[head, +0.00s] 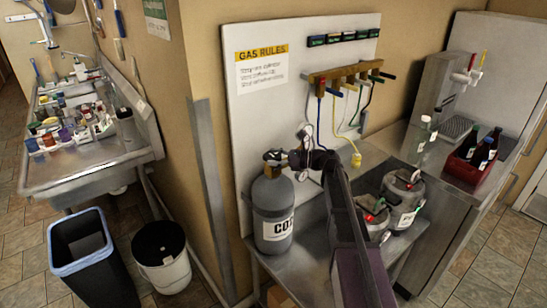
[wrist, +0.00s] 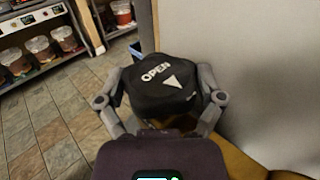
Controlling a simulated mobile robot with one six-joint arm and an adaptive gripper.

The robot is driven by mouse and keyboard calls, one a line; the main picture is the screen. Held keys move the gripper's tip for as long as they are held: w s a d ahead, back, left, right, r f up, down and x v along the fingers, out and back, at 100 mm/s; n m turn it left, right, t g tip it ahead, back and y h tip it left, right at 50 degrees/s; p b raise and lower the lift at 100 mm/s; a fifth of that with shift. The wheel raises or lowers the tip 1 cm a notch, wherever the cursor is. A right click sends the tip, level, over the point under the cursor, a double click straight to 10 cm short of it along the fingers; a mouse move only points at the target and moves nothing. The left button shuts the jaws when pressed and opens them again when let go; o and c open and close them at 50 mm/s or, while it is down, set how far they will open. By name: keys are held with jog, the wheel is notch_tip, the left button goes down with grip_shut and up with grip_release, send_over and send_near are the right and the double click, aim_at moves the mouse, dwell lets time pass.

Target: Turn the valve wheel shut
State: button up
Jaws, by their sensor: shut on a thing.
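The valve wheel (wrist: 160,98) is a black knob with white OPEN lettering and an arrow on its face. It fills the middle of the wrist view. My gripper (wrist: 162,84) is shut on it, with one grey finger on each side. In the head view the wheel (head: 273,156) sits on top of a grey gas cylinder (head: 271,205) with a white label. My gripper (head: 292,158) reaches it from the right there, and the fingertips are too small to make out. My dark arm runs down to the lower right.
A white board (head: 262,110) with a gas manifold (head: 345,74) and hoses stands behind the cylinder. Metal kegs (head: 404,205) stand on the counter to the right. A red crate (head: 466,171) holds bottles. A blue-rimmed bin (head: 88,262) and white bucket (head: 162,268) are on the floor at left.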

jog(key=shift+m+t, duration=0.3)
jog(key=shift+t, duration=0.1)
jog(key=m+t+h, duration=0.1)
jog(key=t, duration=0.1)
jog(key=m+t+h, duration=0.1)
jog(key=m+t, duration=0.1)
jog(key=t, duration=0.1)
jog(key=shift+s+m+h, duration=0.15)
jog(key=shift+m+h, duration=0.15)
jog(key=m+t+h, duration=0.5)
jog(key=shift+a, duration=0.1)
jog(key=m+t+h, duration=0.1)
jog(key=m+h, duration=0.1)
jog(key=h, duration=0.1)
jog(key=m+t+h, duration=0.2)
jog(key=h, duration=0.1)
jog(key=shift+w+m+h, duration=0.2)
jog(key=shift+m+h, duration=0.1)
jog(key=shift+h, duration=0.1)
jog(key=shift+m+h, duration=1)
jog(key=shift+h, duration=0.65)
jog(key=shift+m+h, duration=1)
jog(key=shift+h, duration=0.65)
jog(key=o, duration=0.9)
jog(key=shift+c, duration=0.2)
